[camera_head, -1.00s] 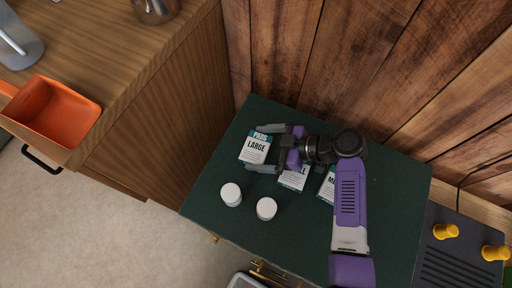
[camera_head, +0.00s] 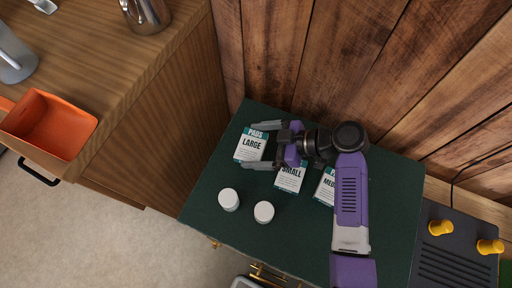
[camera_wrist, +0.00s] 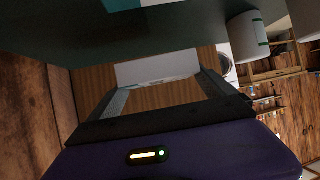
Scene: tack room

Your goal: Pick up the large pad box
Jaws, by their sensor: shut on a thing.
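The large pad box (camera_head: 251,149), white with a teal top band marked PADS LARGE, is at the far left of the dark green top. My gripper (camera_head: 250,146) has one finger on each side of it and is shut on it. In the wrist view the pale end of the large pad box (camera_wrist: 157,70) shows between the two fingers (camera_wrist: 160,90). I cannot tell whether the box is clear of the surface. The small pad box (camera_head: 290,180) is beside it, partly under my gripper. The medium pad box (camera_head: 325,188) is partly hidden by my arm.
Two white round jars (camera_head: 229,199) and (camera_head: 264,212) stand in front of the boxes on the green top (camera_head: 300,232). A wooden wall (camera_head: 330,60) rises behind. A wooden counter with an orange scoop (camera_head: 45,125) is at left. A dark tray with yellow knobs (camera_head: 440,228) is at right.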

